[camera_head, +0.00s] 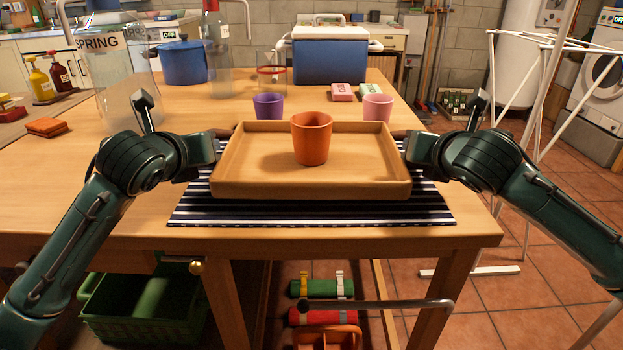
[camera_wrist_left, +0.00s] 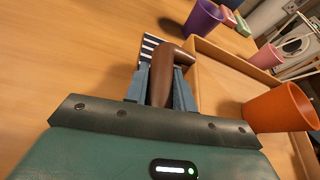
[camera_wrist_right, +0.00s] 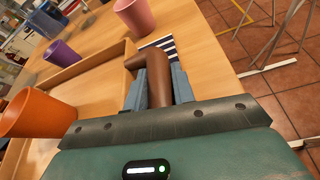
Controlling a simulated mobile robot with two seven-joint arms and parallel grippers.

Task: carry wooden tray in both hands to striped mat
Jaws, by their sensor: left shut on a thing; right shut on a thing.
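The wooden tray (camera_head: 290,188) is over the striped mat (camera_head: 310,212) on the wooden table in the head view. I cannot tell whether it touches the mat. An orange cup (camera_head: 311,138) stands upright in the tray. My left gripper (camera_head: 222,140) is shut on the tray's left handle; in the left wrist view its fingers (camera_wrist_left: 160,85) clasp the brown handle (camera_wrist_left: 176,57). My right gripper (camera_head: 398,142) is shut on the right handle; in the right wrist view its fingers (camera_wrist_right: 158,88) clasp the brown handle (camera_wrist_right: 147,62).
Purple cup (camera_head: 268,106) and pink cup (camera_head: 378,107) stand just behind the tray. Pink and green boxes (camera_head: 343,92), a blue cooler (camera_head: 330,62), a blue pot (camera_head: 184,63) and a large glass jar (camera_head: 122,80) are farther back. The table's front edge (camera_head: 330,235) lies just before the mat.

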